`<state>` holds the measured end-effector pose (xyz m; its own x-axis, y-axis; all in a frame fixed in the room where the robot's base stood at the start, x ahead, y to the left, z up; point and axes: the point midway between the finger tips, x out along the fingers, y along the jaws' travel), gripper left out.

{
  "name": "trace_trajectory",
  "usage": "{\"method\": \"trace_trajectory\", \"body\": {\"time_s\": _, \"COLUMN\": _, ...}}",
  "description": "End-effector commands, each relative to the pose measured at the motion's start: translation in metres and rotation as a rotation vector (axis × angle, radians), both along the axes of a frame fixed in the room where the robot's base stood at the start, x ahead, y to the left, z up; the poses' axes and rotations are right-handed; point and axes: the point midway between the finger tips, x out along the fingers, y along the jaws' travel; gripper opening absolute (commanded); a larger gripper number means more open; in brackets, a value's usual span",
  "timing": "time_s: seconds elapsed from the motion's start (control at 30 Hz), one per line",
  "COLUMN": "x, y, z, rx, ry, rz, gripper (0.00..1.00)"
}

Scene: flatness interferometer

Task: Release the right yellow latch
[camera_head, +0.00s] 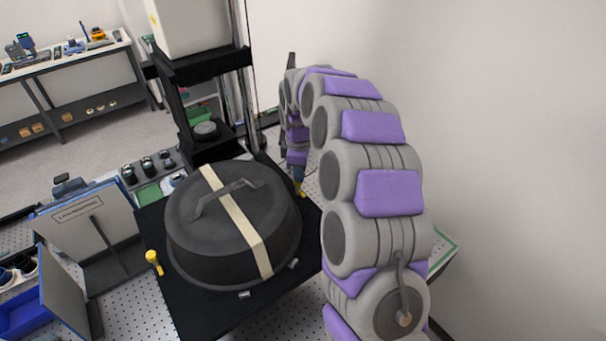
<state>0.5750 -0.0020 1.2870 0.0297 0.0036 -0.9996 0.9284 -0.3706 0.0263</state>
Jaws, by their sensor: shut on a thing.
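A round dark lidded pot (205,240) with a handle and a cream strap (235,220) over its top sits on a black plate (185,310). The left yellow latch (154,262) stands at the plate's left edge. The right yellow latch (300,190) shows as a small yellow piece at the plate's right edge, beside the pot. My arm arches over from the lower right and comes down there. My gripper (299,180) is small and partly hidden at the arm's end, shut on the right yellow latch. The finger contact is too small to see clearly.
A black upright stand (200,70) with a white box (188,25) rises behind the pot. A labelled panel (90,225) and a blue bin (25,312) are at left. Small dark parts (147,166) lie behind the plate. A bare wall (500,120) is at right.

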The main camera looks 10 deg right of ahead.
Motion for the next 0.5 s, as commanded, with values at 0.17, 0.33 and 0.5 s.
{"method": "trace_trajectory", "body": {"time_s": 0.17, "x": -0.017, "y": 0.004, "z": -0.032, "rx": 0.001, "ry": 0.079, "rz": 0.007, "gripper": 0.11}}
{"method": "trace_trajectory", "body": {"time_s": 0.33, "x": -0.016, "y": 0.004, "z": -0.032, "rx": 0.001, "ry": 0.078, "rz": 0.007, "gripper": 0.27}}
{"method": "trace_trajectory", "body": {"time_s": 0.5, "x": -0.016, "y": 0.005, "z": -0.019, "rx": 0.0, "ry": 0.072, "rz": 0.008, "gripper": 0.31}}
